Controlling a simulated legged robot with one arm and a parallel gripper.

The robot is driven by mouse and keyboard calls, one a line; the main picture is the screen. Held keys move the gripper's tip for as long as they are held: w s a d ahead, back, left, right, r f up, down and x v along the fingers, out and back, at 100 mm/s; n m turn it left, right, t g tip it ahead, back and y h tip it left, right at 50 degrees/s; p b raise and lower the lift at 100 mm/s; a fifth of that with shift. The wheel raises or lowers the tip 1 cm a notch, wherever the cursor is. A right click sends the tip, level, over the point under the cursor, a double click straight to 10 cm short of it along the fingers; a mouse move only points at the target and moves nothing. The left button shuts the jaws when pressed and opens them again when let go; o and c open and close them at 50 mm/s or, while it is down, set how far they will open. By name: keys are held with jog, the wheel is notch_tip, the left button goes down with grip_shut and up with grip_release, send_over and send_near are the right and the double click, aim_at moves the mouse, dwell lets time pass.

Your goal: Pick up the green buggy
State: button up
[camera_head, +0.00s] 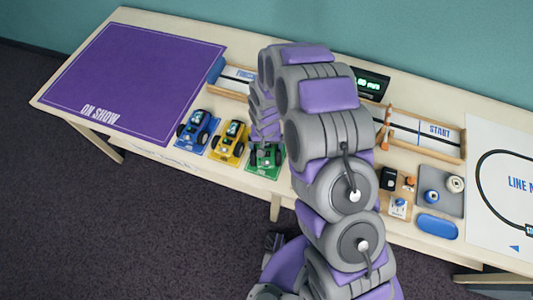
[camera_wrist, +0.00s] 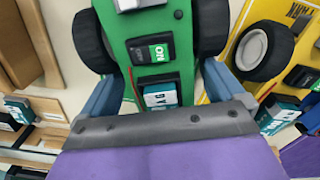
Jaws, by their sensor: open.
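The green buggy (camera_head: 267,157) stands on a green card near the table's front edge, partly hidden by my arm in the head view. In the wrist view the green buggy (camera_wrist: 150,58) fills the top middle, with black wheels on both sides and a small "ON" switch block. My gripper (camera_wrist: 163,80) is open, with one finger on each side of the buggy's green body. I cannot tell whether the fingers touch it. In the head view my gripper is over the buggy, its fingertips not clearly visible.
A yellow buggy (camera_head: 231,140) stands close to the left of the green one, and a blue buggy (camera_head: 197,130) beyond it. A purple mat (camera_head: 140,75) lies bare at left. A track (camera_head: 425,132) runs behind; a grey tray (camera_head: 440,205) sits at right.

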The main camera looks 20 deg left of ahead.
jog(key=shift+a+f, duration=0.2)
jog(key=shift+a, duration=0.35)
jog(key=shift+d+r, duration=0.2)
jog(key=shift+d, duration=0.65)
jog(key=c, duration=0.7)
jog(key=shift+a, duration=0.25)
jog(key=shift+c, duration=0.9)
jog(key=shift+a+f, duration=0.1)
jog(key=shift+a, duration=0.15)
